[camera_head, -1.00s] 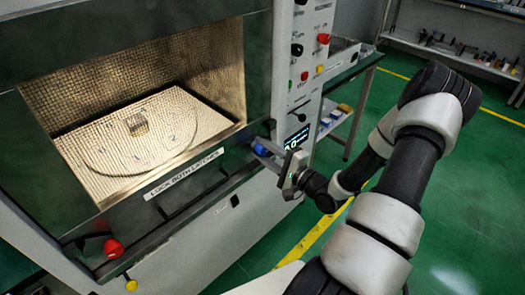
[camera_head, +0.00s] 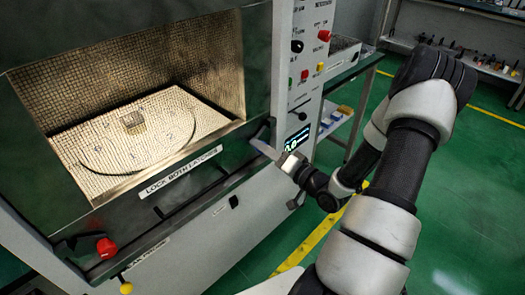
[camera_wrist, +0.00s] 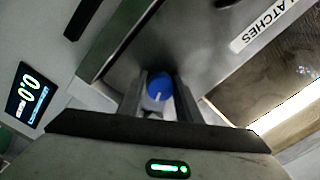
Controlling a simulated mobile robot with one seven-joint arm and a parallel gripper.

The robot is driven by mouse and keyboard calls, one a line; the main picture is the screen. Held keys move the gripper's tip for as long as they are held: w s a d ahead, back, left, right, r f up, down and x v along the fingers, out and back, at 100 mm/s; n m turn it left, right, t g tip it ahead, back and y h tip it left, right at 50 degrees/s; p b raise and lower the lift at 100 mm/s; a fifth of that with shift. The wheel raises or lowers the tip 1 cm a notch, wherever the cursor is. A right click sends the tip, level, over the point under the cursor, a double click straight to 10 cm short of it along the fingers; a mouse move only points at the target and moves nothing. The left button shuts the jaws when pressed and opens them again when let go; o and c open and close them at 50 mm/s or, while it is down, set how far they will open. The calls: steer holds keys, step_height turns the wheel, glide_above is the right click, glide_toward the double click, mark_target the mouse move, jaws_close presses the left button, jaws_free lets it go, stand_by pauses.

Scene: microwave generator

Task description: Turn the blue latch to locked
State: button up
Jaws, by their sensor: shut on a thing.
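The blue latch (camera_wrist: 159,88) is a round knob with a white mark line, on the lower right of the microwave's door frame. In the wrist view it lies between the two fingers of my gripper (camera_wrist: 160,105), which is shut on it. In the head view my gripper (camera_head: 268,150) reaches the right end of the door's lower edge, and its fingers hide the blue knob there. The mark points down in the wrist view; I cannot tell which setting this is.
A red knob (camera_head: 106,248) sits at the lower left of the door, with a yellow knob (camera_head: 126,288) below it. A label strip (camera_head: 181,170) runs along the door's lower edge. The control panel (camera_head: 303,70) with a lit display (camera_head: 297,140) stands close to my gripper.

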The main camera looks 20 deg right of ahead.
steer(key=shift+d+n+b, duration=0.15)
steer(key=shift+n+b, duration=0.15)
steer(key=shift+n, duration=0.6)
steer(key=shift+r, duration=0.15)
steer(key=o, duration=1)
steer(key=shift+s, duration=0.25)
steer(key=p+v, duration=0.1)
steer(key=v, duration=1.6)
steer(key=shift+p, duration=0.3)
steer(key=shift+w, duration=0.1)
